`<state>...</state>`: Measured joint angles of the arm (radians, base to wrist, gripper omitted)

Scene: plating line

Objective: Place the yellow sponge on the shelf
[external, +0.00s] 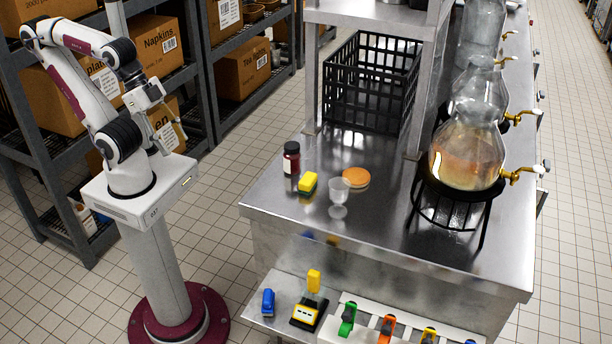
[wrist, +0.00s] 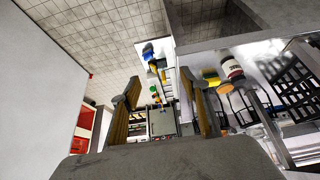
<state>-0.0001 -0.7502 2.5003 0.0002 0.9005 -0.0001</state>
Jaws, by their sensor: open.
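The yellow sponge (external: 308,182), with a green layer, lies on the steel counter (external: 290,225) between a dark bottle and a clear goblet. In the wrist view a yellow patch (wrist: 211,77) beside the bottle looks like the sponge. A raised steel shelf (external: 365,12) stands on posts over the counter; most of its top is cut off by the frame. My gripper (external: 173,136) is at the left, well away from the counter and the sponge. In the wrist view its two fingers (wrist: 166,98) are spread, with nothing held between them.
The bottle (external: 291,158), goblet (external: 339,197) and an orange disc (external: 356,177) stand close around the sponge. A black crate (external: 370,85) is behind, and glass dispensers (external: 467,150) are at right. A low front ledge holds a scale (external: 308,312). Storage racks stand behind my arm.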

